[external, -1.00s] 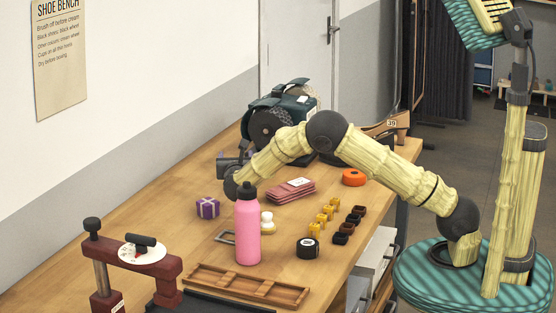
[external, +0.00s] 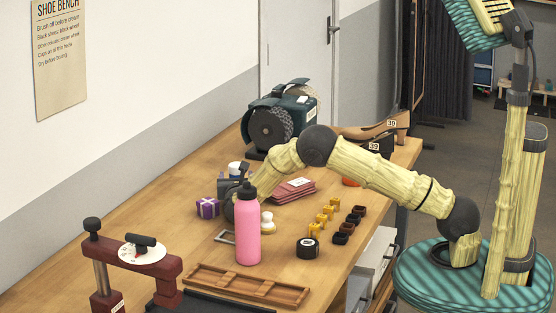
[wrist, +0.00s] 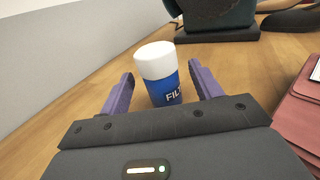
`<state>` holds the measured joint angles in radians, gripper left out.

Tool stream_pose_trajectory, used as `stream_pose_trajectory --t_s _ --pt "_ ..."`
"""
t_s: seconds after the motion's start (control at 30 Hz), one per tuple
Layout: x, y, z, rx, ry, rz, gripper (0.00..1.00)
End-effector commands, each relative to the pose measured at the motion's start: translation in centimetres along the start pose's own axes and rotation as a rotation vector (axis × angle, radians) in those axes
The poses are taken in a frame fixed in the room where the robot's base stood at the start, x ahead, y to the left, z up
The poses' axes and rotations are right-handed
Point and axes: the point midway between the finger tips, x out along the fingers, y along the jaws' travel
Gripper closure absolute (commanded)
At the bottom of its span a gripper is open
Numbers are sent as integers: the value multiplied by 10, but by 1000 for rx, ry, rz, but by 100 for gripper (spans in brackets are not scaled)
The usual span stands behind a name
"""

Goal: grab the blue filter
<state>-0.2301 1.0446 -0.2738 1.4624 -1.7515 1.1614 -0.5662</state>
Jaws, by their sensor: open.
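The blue filter (wrist: 164,90) is a small upright cylinder with a white top and white lettering on its blue side. In the wrist view it stands on the bench straight ahead, its lower part between the tips of my gripper's purple fingers (wrist: 160,74). The gripper is open, with a gap visible on each side of the filter. In the external view the filter's white top (external: 236,167) shows just beyond my gripper (external: 234,184), which is partly hidden behind the pink bottle (external: 247,232).
A purple gift box (external: 207,208) sits left of my gripper. Folded reddish cloths (external: 291,190) lie to its right. A dark green grinding machine (external: 285,115) stands behind. Small yellow and dark pieces (external: 322,217) and a black roll (external: 307,248) lie nearer the front edge.

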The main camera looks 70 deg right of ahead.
Motion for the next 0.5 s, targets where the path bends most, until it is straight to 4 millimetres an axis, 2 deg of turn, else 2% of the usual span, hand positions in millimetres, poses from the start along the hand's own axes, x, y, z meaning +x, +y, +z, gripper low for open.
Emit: stream_pose_trajectory --t_s 0.03,0.2,0.5 --pt "11 -2 0 0 0 -4 36" --pt "33 -1 -1 -1 1 -1 36" --pt "36 0 0 -2 1 0 36"
